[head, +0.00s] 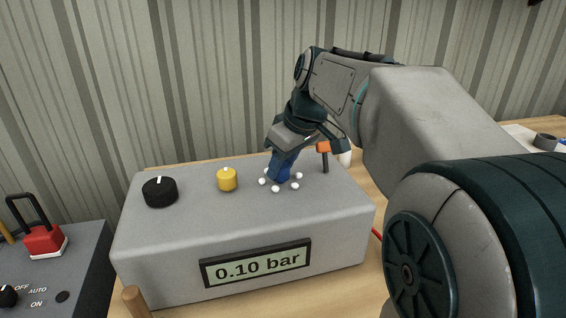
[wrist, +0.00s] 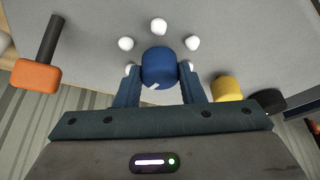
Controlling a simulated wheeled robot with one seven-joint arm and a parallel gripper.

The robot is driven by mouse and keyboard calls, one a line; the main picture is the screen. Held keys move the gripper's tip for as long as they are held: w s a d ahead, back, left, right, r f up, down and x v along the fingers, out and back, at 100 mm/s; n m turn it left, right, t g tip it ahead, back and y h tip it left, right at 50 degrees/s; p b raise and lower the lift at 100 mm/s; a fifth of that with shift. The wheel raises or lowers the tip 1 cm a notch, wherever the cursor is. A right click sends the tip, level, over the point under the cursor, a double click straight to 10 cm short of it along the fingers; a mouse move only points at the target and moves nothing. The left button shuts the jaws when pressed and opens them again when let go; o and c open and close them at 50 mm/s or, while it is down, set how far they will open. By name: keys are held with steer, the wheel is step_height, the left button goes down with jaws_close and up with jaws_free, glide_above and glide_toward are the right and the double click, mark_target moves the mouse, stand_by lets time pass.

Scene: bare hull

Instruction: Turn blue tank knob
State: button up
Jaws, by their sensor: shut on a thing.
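The blue knob (head: 279,173) sits on top of the grey tank box (head: 150,245), ringed by several white dots. My gripper (head: 283,163) comes down on it from above and hides part of it. In the wrist view the blue knob (wrist: 158,68) lies between the two fingers of my gripper (wrist: 158,85), which are shut on its sides. A white mark shows on the knob near its lower edge in the wrist view. The display (head: 256,263) on the front of the box reads 0.10 bar.
A yellow knob (head: 227,180) and a black knob (head: 160,192) stand left of the blue knob on the box. An orange-handled lever (head: 324,149) stands close on the right. A padlock-shaped red switch (head: 43,241) is on a separate panel at far left.

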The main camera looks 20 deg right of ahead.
steer(key=m+h, duration=0.1)
steer(key=m, duration=0.2)
steer(key=shift+a+m+t, duration=0.1)
steer(key=shift+m+t, duration=0.2)
steer(key=shift+t, duration=0.1)
steer(key=m+h, duration=0.1)
steer(key=m, duration=0.2)
steer(key=shift+a+r+m+h+p, duration=0.1)
steer(key=shift+m+h+p, duration=0.2)
steer(key=shift+h, duration=0.1)
steer(key=m+h, duration=0.1)
steer(key=m, duration=0.2)
steer(key=m+h, duration=0.1)
steer(key=m, duration=0.1)
steer(key=shift+a+m, duration=0.1)
steer(key=shift+m, duration=0.3)
steer(key=o, duration=1)
steer(key=v, duration=0.4)
steer(key=p+v, duration=0.1)
steer(key=v, duration=0.4)
steer(key=p+v, duration=0.1)
steer(key=v, duration=0.3)
steer(key=shift+w+a+r, duration=0.15)
steer(key=shift+a+r, duration=0.05)
steer(key=shift+r, duration=0.2)
